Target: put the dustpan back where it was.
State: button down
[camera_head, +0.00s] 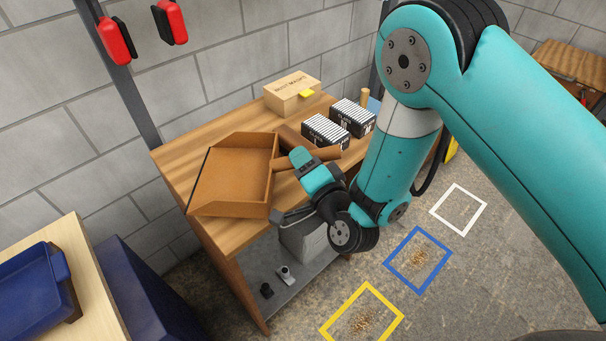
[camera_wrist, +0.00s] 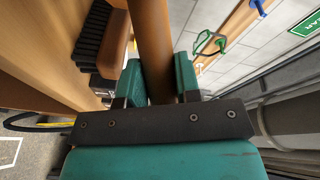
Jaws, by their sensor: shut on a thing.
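The dustpan (camera_head: 232,178) is a brown, open, shallow pan at the left part of the wooden workbench. Its front-left part reaches the bench's near edge; I cannot tell whether it touches the top or hangs just above it. My gripper (camera_head: 305,160) is shut around its round brown handle (camera_head: 323,154). In the wrist view, the handle (camera_wrist: 152,40) runs between the two teal fingers of my gripper (camera_wrist: 159,80). A brush with dark bristles (camera_wrist: 92,42) lies beside the handle; its brown body (camera_head: 288,138) shows behind it in the head view.
The workbench (camera_head: 180,160) also holds a cardboard box (camera_head: 292,95) and two black-and-white boxes (camera_head: 326,132) at the back. Floor squares in yellow (camera_head: 385,299), blue (camera_head: 433,273) and white (camera_head: 471,221) lie at right. A blue tray (camera_head: 40,295) stands at lower left.

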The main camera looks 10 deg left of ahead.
jog(key=shift+f, duration=1.9)
jog(key=shift+f, duration=0.15)
jog(key=c, duration=0.8)
grip_release()
